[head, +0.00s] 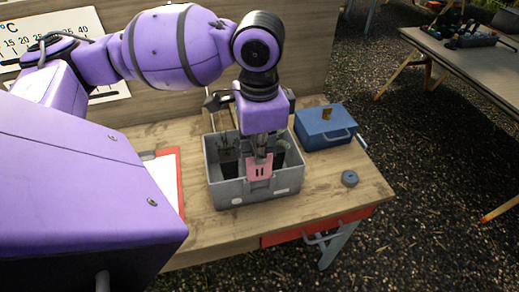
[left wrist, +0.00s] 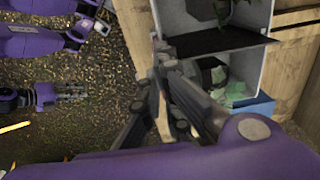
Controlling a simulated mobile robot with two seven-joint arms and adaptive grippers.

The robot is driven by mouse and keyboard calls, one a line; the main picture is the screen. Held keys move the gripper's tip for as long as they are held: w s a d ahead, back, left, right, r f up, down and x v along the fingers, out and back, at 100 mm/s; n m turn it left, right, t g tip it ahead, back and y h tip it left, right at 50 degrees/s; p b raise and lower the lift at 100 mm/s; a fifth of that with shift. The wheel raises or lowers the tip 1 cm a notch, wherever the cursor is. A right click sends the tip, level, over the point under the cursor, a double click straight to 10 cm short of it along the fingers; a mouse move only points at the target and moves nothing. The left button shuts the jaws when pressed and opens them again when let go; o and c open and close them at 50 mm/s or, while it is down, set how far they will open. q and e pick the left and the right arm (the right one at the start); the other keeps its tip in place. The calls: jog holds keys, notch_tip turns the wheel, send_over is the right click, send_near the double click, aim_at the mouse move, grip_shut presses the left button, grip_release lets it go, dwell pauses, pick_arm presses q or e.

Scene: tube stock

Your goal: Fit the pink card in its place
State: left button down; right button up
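The pink card (head: 259,168) is upright at the front wall of the grey crate (head: 231,190), near the middle of that side. It has dark marks on its face. My left gripper (head: 262,153) points down over the crate's front edge, its fingers closed on the card's top. In the left wrist view the left gripper's fingers (left wrist: 160,55) are close together beside the crate wall; the card is barely visible there. Whether the card sits in a holder on the wall is not clear. My right gripper (left wrist: 72,92) shows small at the left of the left wrist view.
Dark dividers and green plants are inside the crate. A blue box (head: 325,130) stands right of the crate, and a small grey round thing (head: 349,178) lies near the right edge. A red clipboard (head: 181,190) with paper lies left.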

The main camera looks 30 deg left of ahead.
pick_arm(q)
jog(key=shift+f, duration=1.15)
jog(key=c, duration=1.9)
grip_release()
jog(key=shift+o, duration=0.2)
jog(key=shift+r, duration=0.15)
jog(key=shift+r, duration=0.35)
notch_tip(320, 180, up, 11)
